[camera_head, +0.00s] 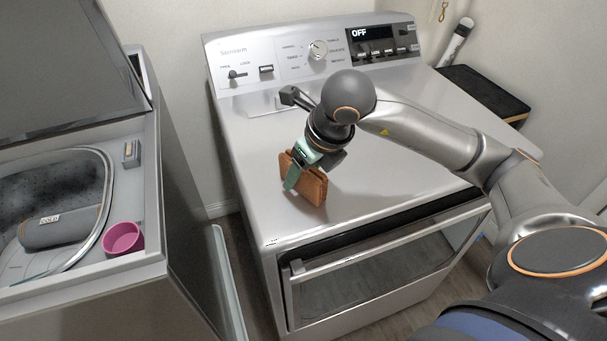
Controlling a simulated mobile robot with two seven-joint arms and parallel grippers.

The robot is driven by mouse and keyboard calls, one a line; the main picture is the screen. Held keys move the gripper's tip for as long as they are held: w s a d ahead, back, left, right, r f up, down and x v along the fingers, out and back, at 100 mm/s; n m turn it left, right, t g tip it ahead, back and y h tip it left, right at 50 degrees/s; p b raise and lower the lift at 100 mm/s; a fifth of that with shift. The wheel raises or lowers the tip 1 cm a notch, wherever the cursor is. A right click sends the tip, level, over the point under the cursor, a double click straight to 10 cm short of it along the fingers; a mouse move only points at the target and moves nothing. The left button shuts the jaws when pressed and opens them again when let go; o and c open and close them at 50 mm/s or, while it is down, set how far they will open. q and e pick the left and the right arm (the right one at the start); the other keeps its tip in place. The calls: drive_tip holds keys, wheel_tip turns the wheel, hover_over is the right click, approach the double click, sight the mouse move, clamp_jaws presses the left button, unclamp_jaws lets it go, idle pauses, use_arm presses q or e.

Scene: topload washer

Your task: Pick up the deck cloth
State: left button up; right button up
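An orange-brown folded cloth (314,187), which I take for the deck cloth, stands on edge on the silver top of the front-loading machine (375,190), near its front left. My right gripper (298,172) reaches down over the cloth. One teal finger lies across the cloth's near left face. The other finger is hidden behind the cloth or the gripper, so I cannot tell whether the fingers press on it. The cloth's lower edge looks close to or on the metal top. My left gripper is not in view.
An open topload washer (140,200) stands at left, with a pink cup (123,239) on its rim and a grey cylinder (62,227) by the opening. The control panel (310,50) rises behind. A dark box (484,92) stands at right. The silver top is otherwise mostly clear.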

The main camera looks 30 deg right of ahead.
clamp_jaws()
idle(0.3)
drive_tip(key=shift+r+p, duration=0.5)
wheel_tip(320, 180, up, 3)
drive_tip(key=shift+w, duration=0.1)
drive_tip(key=s+r, duration=0.3)
drive_tip(key=r, duration=0.1)
drive_tip(key=s+r, duration=0.2)
drive_tip(key=shift+s+a+r, duration=0.2)
drive_tip(key=shift+s+a, duration=0.05)
drive_tip(key=shift+s, duration=0.05)
use_arm(q)
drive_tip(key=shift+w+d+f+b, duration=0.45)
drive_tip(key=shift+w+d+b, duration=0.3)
drive_tip(key=shift+b, duration=1.05)
use_arm(e)
drive_tip(key=s+a+r, duration=0.1)
drive_tip(key=s+r, duration=0.2)
drive_tip(key=s, duration=0.5)
drive_tip(key=shift+s, duration=0.25)
